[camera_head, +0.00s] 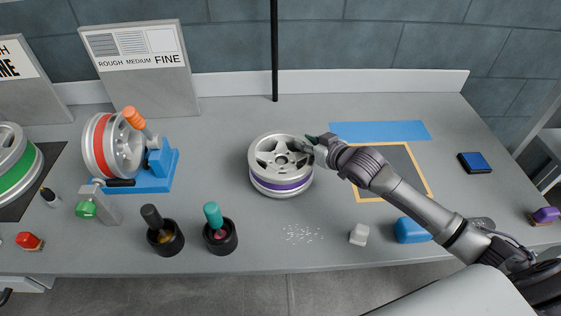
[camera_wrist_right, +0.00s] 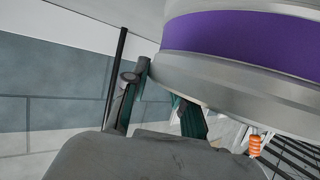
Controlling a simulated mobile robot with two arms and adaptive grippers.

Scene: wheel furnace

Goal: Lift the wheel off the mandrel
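A silver wheel with a purple band (camera_head: 281,184) lies face up in the middle of the bench. A mandrel under it cannot be made out. My right gripper (camera_head: 306,144) is at its right rear rim, with one dark teal fingertip just outside the rim and the other over the rim's edge. In the right wrist view, the purple-banded wheel (camera_wrist_right: 240,45) fills the upper right, and the fingers (camera_wrist_right: 165,100) show apart, one partly behind the rim. Whether they grip it is unclear. Another silver wheel with a red band (camera_head: 101,148) stands upright at a blue stand (camera_head: 150,184).
Two dark cups (camera_head: 165,240) (camera_head: 221,238) with handled tools stand at the front left. White specks (camera_head: 301,233), a pale block (camera_head: 359,235) and a blue item (camera_head: 410,230) lie along the front. A dark mat with an orange border (camera_head: 405,172) lies behind my right arm.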

